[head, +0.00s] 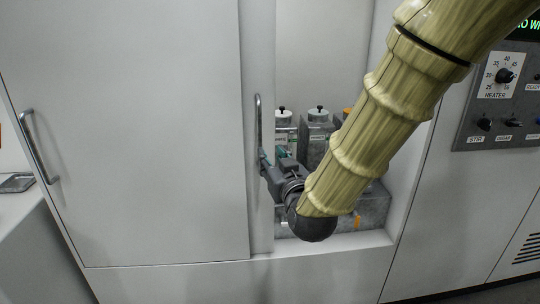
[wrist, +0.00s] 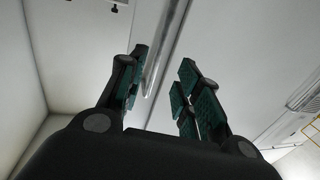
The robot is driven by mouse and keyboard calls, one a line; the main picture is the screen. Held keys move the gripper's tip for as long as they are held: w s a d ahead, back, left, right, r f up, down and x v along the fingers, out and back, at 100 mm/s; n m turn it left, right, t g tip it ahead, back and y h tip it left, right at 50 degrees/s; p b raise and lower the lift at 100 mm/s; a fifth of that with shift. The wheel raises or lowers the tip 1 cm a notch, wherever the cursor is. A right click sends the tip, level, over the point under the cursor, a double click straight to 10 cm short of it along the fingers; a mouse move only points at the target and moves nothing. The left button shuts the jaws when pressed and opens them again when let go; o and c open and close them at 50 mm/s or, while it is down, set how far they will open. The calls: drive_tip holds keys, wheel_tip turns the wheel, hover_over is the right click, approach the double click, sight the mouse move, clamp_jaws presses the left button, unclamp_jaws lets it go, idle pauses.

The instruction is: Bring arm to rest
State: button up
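My arm (head: 365,125) reaches down and left across the head view, in front of an open cabinet bay. My gripper (head: 272,157) is beside the lower end of a vertical metal door handle (head: 258,115). In the wrist view the two fingers of my gripper (wrist: 163,62) stand apart, with teal pads facing each other. A long metal bar (wrist: 166,55), which looks like the handle, runs through the gap between them. I cannot tell whether either pad touches it.
A large white door panel (head: 130,130) with another handle (head: 38,148) is at left. Inside the bay stand grey containers with white lids (head: 318,115). A control panel (head: 500,100) is at right. A tray (head: 17,183) lies on a counter at far left.

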drive_tip(key=shift+f, duration=0.1)
drive_tip(key=s+d+f+m+g+h, duration=0.1)
drive_tip(key=d+f+g, duration=0.15)
drive_tip(key=f, duration=0.75)
drive_tip(key=s+d+f+m+g+h, duration=0.15)
drive_tip(key=d+f, duration=0.25)
drive_tip(key=f, duration=0.6)
drive_tip(key=s+d+f+g+h, duration=0.1)
drive_tip(key=s+d+f+g, duration=0.2)
drive_tip(key=f, duration=0.4)
drive_tip(key=s+d+f+g+h, duration=0.1)
drive_tip(key=s+d+f, duration=0.2)
drive_tip(key=s+f, duration=0.3)
drive_tip(key=s+d+f+g, duration=0.1)
drive_tip(key=s+d+f, duration=0.25)
drive_tip(key=f, duration=0.55)
drive_tip(key=s+d+f+g, duration=0.2)
drive_tip(key=s+d+f, duration=0.1)
drive_tip(key=s, duration=0.5)
drive_tip(key=s+d+f+m+g+h, duration=0.1)
drive_tip(key=s+d+f+g, duration=0.2)
drive_tip(key=s+f, duration=0.3)
drive_tip(key=s+d+f+m+g+h+p, duration=0.1)
drive_tip(key=s+d+f, duration=0.4)
drive_tip(key=s, duration=0.6)
drive_tip(key=shift+s+f+g, duration=0.2)
drive_tip(key=shift+s+g, duration=0.05)
drive_tip(key=shift+g, duration=0.55)
